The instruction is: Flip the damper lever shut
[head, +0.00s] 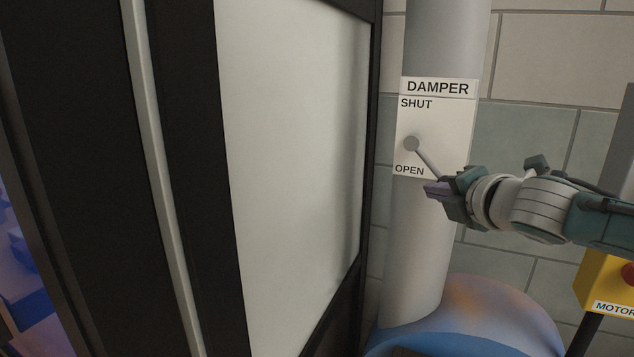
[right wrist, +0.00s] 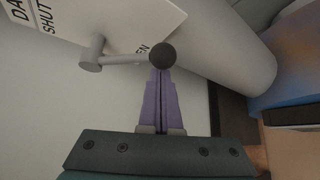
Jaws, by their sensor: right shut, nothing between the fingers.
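The damper lever (head: 424,160) is a thin grey rod on a round pivot, mounted on a white plate (head: 450,120) marked DAMPER, SHUT and OPEN. In the head view the lever slants down and right from its pivot, towards the OPEN side. In the right wrist view the lever (right wrist: 122,60) ends in a dark ball knob (right wrist: 163,56). My right gripper (head: 430,188) is shut and empty, with its purple fingertips at the knob; the wrist view shows the fingertips (right wrist: 161,72) right by the knob. I cannot tell whether they touch. My left gripper is not in view.
The plate is on a vertical grey pipe (head: 412,260) that meets a blue and orange rounded housing (head: 490,310). A black-framed pale panel (head: 290,150) stands left of the pipe. A yellow MOTOR box (head: 602,285) with a red button is at right, below my arm.

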